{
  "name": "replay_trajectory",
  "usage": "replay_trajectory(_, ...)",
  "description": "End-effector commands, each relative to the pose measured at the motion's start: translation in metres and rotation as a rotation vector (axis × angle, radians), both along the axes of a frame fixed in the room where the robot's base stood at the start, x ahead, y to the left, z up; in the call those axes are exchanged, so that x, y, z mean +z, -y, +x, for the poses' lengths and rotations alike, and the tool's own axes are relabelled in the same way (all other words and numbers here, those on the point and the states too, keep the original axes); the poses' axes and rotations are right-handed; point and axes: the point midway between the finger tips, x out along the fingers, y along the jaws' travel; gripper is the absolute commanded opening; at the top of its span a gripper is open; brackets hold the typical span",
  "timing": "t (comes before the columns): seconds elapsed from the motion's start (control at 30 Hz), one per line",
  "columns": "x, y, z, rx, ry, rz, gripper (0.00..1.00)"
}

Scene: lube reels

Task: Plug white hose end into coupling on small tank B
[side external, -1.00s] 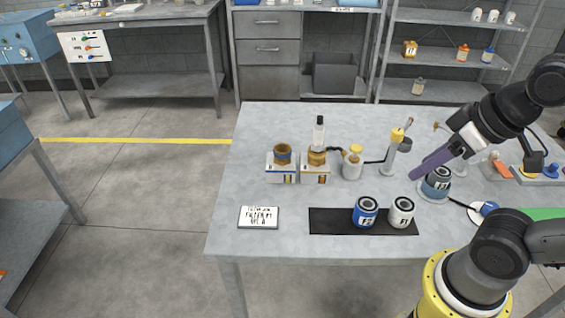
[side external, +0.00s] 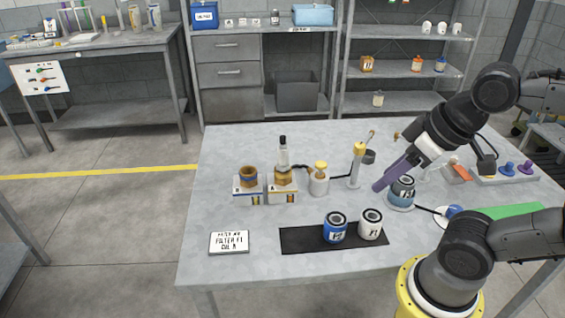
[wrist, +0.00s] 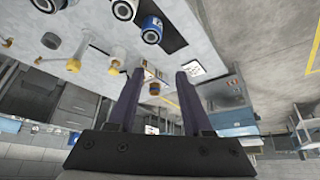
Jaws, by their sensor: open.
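Two small brown-topped units on white bases stand mid-table in the side external view, the left one marked B (side external: 248,184), the right one A (side external: 283,186). A clear cylinder with a black top (side external: 283,152) rises at unit A. A white yellow-capped bottle (side external: 319,181) stands to their right, with a dark hose beside it. I cannot make out a white hose end or the coupling. My gripper (side external: 380,187) has purple fingers and points down-left above the table, just left of a blue-grey canister (side external: 401,192). In the wrist view my gripper (wrist: 160,74) is open, with nothing between its fingers.
A blue canister (side external: 335,228) and a white canister (side external: 370,224) stand on a black mat (side external: 300,240). A label card (side external: 229,242) lies front left. The table's left side is clear.

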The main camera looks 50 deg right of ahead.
Motion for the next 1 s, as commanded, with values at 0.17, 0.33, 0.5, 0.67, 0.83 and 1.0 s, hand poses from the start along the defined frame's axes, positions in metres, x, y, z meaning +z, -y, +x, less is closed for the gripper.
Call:
replay_trajectory(0.17,0.000,0.000,0.000,0.000,0.000,0.000,0.66)
replay_trajectory(0.33,0.000,0.000,0.000,0.000,0.000,0.000,0.71)
replay_trajectory(0.5,0.000,0.000,0.000,-0.008,0.000,0.004,0.71)
replay_trajectory(0.67,-0.001,0.001,-0.004,-0.126,-0.019,0.063,0.71)
replay_trajectory(0.83,0.034,0.004,0.011,-0.386,-0.005,0.183,0.71)
replay_trajectory(1.0,0.074,0.011,0.051,-0.698,-0.037,0.296,0.71)
